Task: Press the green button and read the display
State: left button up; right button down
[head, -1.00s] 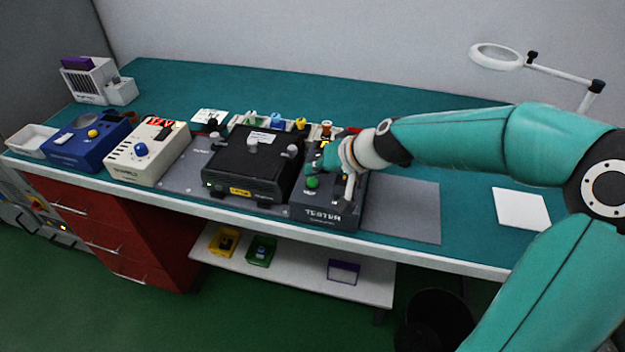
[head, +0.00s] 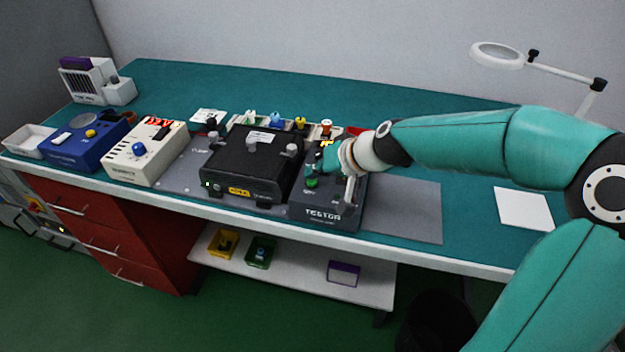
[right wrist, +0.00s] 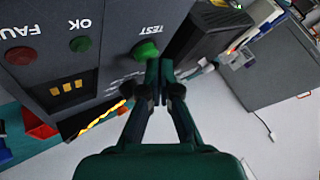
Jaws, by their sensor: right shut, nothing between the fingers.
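The tester (head: 325,212) is a dark grey box at the right end of the row on the bench. Its green button (head: 312,182) shows just below my right gripper (head: 316,170). In the right wrist view the green button (right wrist: 146,51), marked TEST, is right by the fingertips (right wrist: 160,72); I cannot tell whether they touch it. The right gripper is shut and empty. The display (right wrist: 68,88) shows several orange marks, too small to read. A green OK lamp (right wrist: 80,44) and a red FAULT lamp (right wrist: 20,56) sit beside it. My left gripper is not in view.
A black box (head: 247,165) with knobs stands close left of the tester. A cream power supply (head: 145,153) and a blue unit (head: 85,142) are farther left. A grey mat (head: 405,210) and a white sheet (head: 522,208) lie to the right, where the bench is mostly clear.

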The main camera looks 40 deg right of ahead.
aim_at(315, 181)
jog(key=shift+f+b, duration=0.35)
dwell(0.6)
jog(key=shift+r+p, duration=0.7)
jog(key=shift+r, duration=0.2)
notch_tip(315, 181, up, 5)
jog(key=p, duration=0.4)
dwell(0.5)
